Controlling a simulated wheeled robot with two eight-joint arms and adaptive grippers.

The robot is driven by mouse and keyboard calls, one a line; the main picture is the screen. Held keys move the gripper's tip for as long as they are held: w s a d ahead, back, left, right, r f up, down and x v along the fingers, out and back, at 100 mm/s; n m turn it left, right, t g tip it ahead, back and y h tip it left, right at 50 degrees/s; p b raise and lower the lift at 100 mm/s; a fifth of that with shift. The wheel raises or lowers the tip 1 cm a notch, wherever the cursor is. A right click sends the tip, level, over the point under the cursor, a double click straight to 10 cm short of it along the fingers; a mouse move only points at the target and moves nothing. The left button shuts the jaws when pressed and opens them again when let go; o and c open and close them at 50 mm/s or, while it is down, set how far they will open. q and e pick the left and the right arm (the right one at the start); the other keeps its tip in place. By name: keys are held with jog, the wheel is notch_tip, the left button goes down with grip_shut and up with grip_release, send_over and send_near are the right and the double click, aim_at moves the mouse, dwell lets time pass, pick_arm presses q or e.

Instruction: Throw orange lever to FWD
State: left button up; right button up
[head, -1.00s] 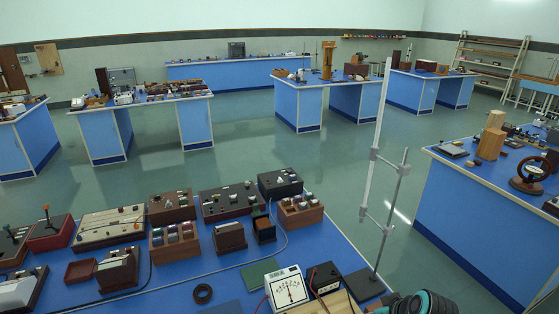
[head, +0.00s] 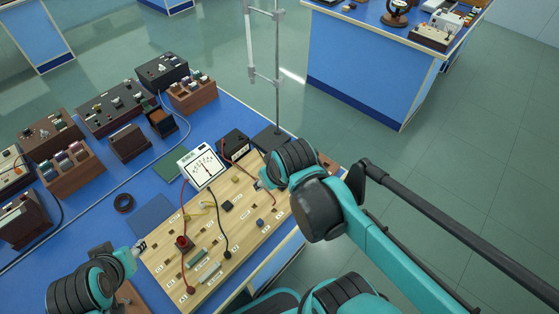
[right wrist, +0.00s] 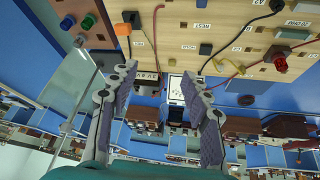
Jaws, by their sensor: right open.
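An orange block-shaped piece (right wrist: 122,28), which looks like the orange lever's handle, sits on the wooden board at the top of the right wrist view. Its tilt and its FWD label cannot be read. In the head view my right arm hides that part of the board. My right gripper (right wrist: 158,88) is open and empty, its fingers pointing toward the board with the orange piece above the left finger. It also shows in the head view (head: 263,184) over the board's right end. My left gripper (head: 141,246) is at the board's left edge; its jaws are too small to judge.
The wooden board (head: 243,205) carries wires, a red knob (head: 184,243) and several small parts. A white meter (head: 201,167), a black box (head: 233,144) and a stand (head: 277,90) are behind it. Green and blue knobs (right wrist: 77,22) are left of the orange piece.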

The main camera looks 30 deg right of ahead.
jog(key=w+d+f+n+g+p, duration=0.1)
jog(key=w+d+p, duration=0.1)
jog(key=w+d+f+n+g+p, duration=0.1)
jog(key=w+d+f+g+p, duration=0.1)
jog(key=w+d, duration=0.1)
jog(key=w+d+f+g+p, duration=0.1)
jog(key=w+d+g+p, duration=0.1)
jog(key=d, duration=0.1)
jog(key=shift+w+d+f+n, duration=0.15)
jog(key=shift+w+f+n, duration=0.05)
jog(key=shift+f+n, duration=0.2)
jog(key=shift+d+f, duration=0.2)
jog(key=shift+f, duration=0.15)
jog(key=shift+f+g, duration=0.3)
notch_tip(320, 180, down, 8)
jog(key=shift+r+b, duration=0.25)
jog(key=shift+b, duration=0.75)
